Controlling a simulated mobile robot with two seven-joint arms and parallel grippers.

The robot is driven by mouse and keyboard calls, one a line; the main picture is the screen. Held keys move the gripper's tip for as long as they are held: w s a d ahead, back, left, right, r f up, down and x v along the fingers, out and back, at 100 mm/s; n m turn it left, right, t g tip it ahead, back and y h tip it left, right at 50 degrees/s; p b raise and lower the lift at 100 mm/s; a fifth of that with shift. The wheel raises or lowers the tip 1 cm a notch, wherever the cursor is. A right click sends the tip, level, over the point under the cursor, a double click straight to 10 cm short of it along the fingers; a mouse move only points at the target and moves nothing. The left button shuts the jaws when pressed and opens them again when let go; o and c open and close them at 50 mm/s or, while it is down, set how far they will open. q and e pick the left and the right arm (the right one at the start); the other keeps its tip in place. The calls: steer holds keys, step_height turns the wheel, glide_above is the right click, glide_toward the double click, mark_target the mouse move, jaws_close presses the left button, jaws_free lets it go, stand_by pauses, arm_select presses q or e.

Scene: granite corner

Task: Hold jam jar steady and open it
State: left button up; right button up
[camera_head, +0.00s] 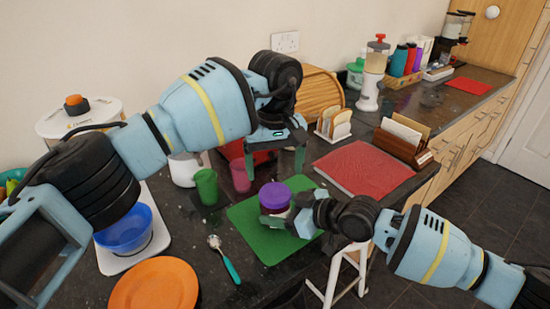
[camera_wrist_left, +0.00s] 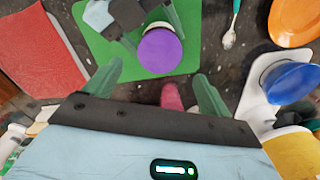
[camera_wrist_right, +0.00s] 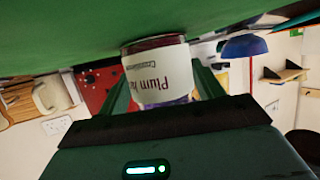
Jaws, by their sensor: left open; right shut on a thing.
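The jam jar (camera_head: 276,207) stands upright on the green mat (camera_head: 245,235), with its purple lid on top. My right gripper (camera_head: 277,222) is shut on the jar's body from the right side, low over the mat. In the right wrist view the jar's white "Plum" label (camera_wrist_right: 160,75) shows between the fingers. My left gripper (camera_head: 275,160) is open and empty, above and behind the jar, pointing down. In the left wrist view the purple lid (camera_wrist_left: 160,50) lies beyond the open fingertips, apart from them.
Green (camera_head: 206,187) and pink (camera_head: 240,176) cups stand left of the mat. A spoon (camera_head: 225,262), an orange plate (camera_head: 155,288) and a blue bowl (camera_head: 124,232) on a white scale lie nearer left.

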mark_target(275, 193)
arm_select(q)
steer(key=shift+f, duration=3.2)
steer(key=c, duration=1)
steer(key=n, duration=1)
steer(key=shift+n, duration=0.3)
steer(key=n, duration=0.4)
steer(key=shift+n, duration=0.3)
steer(key=n, duration=0.5)
steer(key=shift+r, duration=0.1)
steer(key=o, duration=1.1)
